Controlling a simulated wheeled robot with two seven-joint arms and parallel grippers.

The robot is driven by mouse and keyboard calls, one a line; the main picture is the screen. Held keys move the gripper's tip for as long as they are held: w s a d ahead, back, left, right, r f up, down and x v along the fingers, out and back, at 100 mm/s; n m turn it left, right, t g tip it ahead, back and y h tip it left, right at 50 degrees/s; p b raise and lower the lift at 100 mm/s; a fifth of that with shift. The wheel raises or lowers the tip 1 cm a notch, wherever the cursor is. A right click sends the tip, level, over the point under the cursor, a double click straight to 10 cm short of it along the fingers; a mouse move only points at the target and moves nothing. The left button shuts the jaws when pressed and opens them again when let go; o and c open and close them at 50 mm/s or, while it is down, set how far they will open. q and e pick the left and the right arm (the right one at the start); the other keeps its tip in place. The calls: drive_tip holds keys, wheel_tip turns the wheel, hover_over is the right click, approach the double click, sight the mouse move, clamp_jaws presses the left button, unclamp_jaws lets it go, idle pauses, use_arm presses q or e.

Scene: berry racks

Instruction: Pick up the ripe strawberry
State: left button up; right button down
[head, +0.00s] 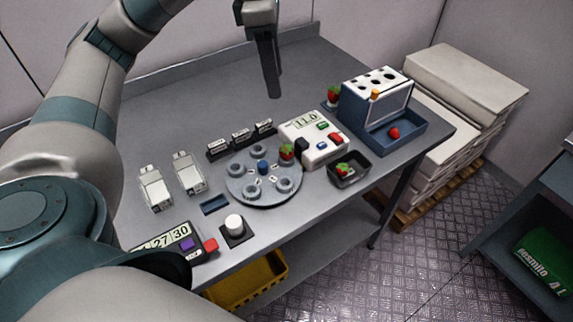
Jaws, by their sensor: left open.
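Several red strawberries with green tops show in the head view. One strawberry (287,152) sits on a cup of the round grey carousel (263,196). Another strawberry (334,94) is on a small dish left of the blue-and-white box. At least one red and green berry (344,169) lies in a small dark tray (360,182). A red round item (394,133) lies in the blue bin (412,136). I cannot tell which is the ripe one. My left gripper (272,94) points down, open and empty, above the back of the table, apart from every berry. My right gripper is not in view.
A white device with a display (306,122) stands beside the carousel. Small black labelled blocks (240,137), two white clip-like holders (188,174), a white-topped button (234,224) and a counter panel (165,242) surround it. The table's back left (190,95) is clear.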

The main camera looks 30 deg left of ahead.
use_arm(q)
drive_tip(key=shift+f+b, duration=0.4)
drive_tip(key=shift+f, duration=0.45)
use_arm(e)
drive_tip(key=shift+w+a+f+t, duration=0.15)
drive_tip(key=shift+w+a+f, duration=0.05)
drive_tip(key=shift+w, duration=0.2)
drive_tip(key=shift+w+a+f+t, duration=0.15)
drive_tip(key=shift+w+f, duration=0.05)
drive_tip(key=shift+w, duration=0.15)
use_arm(q)
drive_tip(key=p, duration=0.3)
hover_over(283, 148)
wheel_tip(283, 148, down, 12)
drive_tip(key=shift+a+f, duration=0.1)
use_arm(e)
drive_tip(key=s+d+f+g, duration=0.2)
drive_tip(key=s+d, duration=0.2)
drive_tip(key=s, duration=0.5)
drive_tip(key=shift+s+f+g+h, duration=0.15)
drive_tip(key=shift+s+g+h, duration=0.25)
use_arm(q)
drive_tip(key=shift+f, duration=0.1)
